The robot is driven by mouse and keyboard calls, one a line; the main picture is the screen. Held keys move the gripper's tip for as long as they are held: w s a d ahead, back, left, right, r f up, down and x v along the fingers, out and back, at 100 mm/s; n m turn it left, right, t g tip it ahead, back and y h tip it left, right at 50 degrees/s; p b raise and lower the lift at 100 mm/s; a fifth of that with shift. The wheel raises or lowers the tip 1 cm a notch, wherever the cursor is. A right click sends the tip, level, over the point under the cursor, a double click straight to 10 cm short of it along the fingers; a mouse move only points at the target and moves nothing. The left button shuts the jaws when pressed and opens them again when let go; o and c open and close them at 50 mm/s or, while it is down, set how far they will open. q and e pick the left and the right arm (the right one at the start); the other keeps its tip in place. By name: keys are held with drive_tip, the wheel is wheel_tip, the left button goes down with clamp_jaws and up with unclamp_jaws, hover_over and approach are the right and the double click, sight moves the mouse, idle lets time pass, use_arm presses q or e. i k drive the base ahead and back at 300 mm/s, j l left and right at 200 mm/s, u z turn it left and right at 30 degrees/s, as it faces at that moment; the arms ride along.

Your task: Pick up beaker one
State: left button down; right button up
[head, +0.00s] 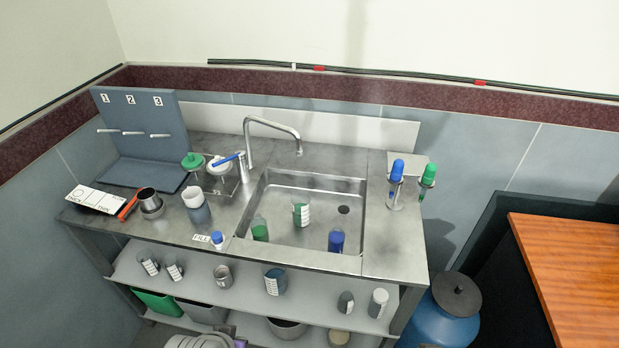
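No beaker carries a number that I can read, so I cannot tell which is beaker one. In the head view, a beaker with a dark lower half (197,208) stands upright on the left of the steel counter. A clear beaker with a white and green label (301,211) stands in the sink. On the shelf below are a beaker with dark blue contents (275,281), a small grey beaker (222,276) and two tilted or lying labelled vessels (149,263) (174,270). Neither gripper shows; only part of my arm appears at the bottom edge.
A sink (345,190) with a tall tap (272,125) takes up the counter's middle. A pegboard numbered 1 to 3 (148,112) stands at the back left. Green and blue bottles (260,229) (336,240) are at the sink's front. A blue barrel (447,315) stands at right.

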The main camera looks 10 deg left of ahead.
sight(300, 201)
drive_tip(key=i+j+u, duration=0.65)
drive_tip(key=u, duration=0.25)
drive_tip(key=i, duration=0.05)
